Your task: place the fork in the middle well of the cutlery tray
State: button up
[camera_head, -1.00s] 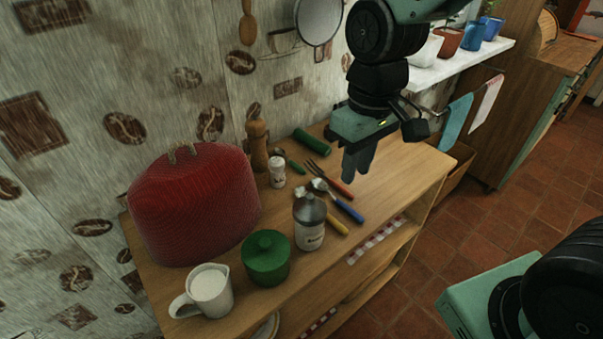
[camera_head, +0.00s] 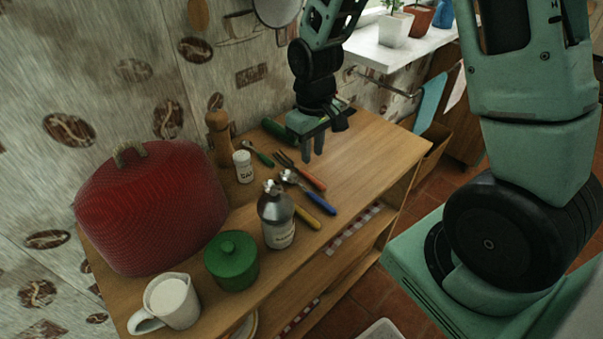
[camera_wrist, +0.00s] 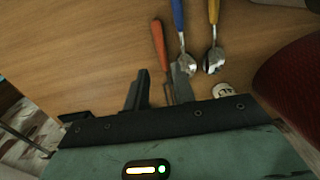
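The fork (camera_head: 312,182) with a red-orange handle lies on the wooden sideboard, tines toward the wall. In the wrist view the fork's handle (camera_wrist: 159,45) runs toward my gripper (camera_wrist: 158,80); its tines are mostly hidden behind one finger. My gripper (camera_head: 313,155) is open and empty, fingers pointing down. It hovers near the fork on its wall side, and I cannot tell its exact height. No cutlery tray with wells is recognisable. A pale corner of something (camera_head: 382,330) shows low in the head view, too cut off to identify.
Beside the fork lie a blue-handled spoon (camera_head: 318,196), a yellow-handled spoon (camera_head: 307,217) and a green-handled utensil (camera_head: 262,156). A bottle (camera_head: 277,220), green pot (camera_head: 232,262), salt shaker (camera_head: 243,167) and red cover (camera_head: 155,210) stand leftward. The sideboard's right end (camera_head: 365,140) is clear.

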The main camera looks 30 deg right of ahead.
aim_at(310, 177)
jog(key=shift+a+f, duration=0.15)
jog(key=shift+f, duration=3.4)
grip_shut()
